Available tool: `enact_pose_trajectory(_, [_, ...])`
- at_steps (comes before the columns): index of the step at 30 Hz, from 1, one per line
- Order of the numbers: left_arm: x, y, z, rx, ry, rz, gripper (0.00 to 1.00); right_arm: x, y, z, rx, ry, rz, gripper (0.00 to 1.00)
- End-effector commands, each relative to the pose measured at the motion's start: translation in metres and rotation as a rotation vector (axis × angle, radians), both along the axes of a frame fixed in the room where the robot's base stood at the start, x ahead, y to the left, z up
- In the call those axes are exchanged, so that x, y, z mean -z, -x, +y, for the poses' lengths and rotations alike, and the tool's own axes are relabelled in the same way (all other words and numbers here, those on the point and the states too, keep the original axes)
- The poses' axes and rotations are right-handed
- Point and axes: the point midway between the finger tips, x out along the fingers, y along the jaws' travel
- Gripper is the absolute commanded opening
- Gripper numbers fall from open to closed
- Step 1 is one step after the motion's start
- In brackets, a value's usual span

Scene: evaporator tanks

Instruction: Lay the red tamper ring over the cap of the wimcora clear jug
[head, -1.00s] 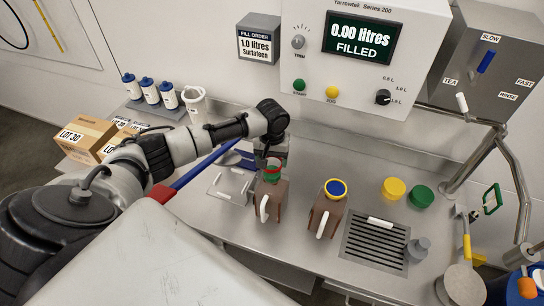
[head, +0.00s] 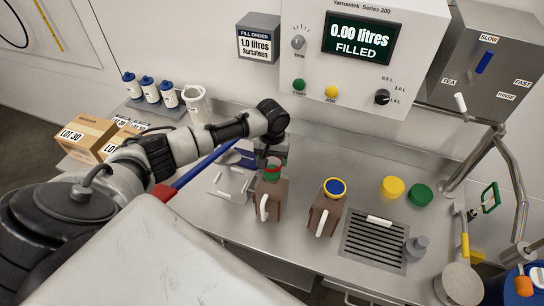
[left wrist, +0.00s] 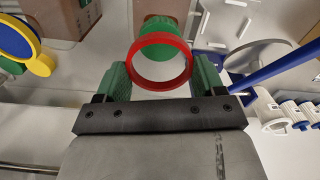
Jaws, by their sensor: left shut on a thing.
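A brown jug (head: 271,198) with a white handle and a green cap (left wrist: 165,24) stands on the steel counter. The red tamper ring (left wrist: 158,40) is held level between the green fingers of my left gripper (left wrist: 162,78). In the head view the ring (head: 273,161) shows right at the green cap, under my left wrist. In the left wrist view the ring overlaps part of the cap; I cannot tell whether they touch. A second brown jug (head: 323,216) to the right has a blue cap (head: 335,187) with a yellow ring around it. My right gripper is out of view.
A yellow lid (head: 393,187) and a green lid (head: 420,195) lie to the right, behind a slotted drain (head: 375,242). Several blue-capped bottles (head: 150,90), a white pitcher (head: 197,102) and cartons (head: 84,137) stand at the left. The filling machine (head: 365,70) rises behind.

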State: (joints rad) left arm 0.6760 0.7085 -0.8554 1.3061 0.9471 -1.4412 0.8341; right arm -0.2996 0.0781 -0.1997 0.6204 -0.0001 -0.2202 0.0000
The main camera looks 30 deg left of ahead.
Motion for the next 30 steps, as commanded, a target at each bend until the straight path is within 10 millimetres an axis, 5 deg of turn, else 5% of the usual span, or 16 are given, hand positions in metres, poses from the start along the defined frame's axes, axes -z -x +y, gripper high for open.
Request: enact_pose_trajectory(30, [0.028, 0.0, 0.0, 0.0, 0.0, 0.001, 0.48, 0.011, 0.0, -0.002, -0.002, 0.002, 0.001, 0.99])
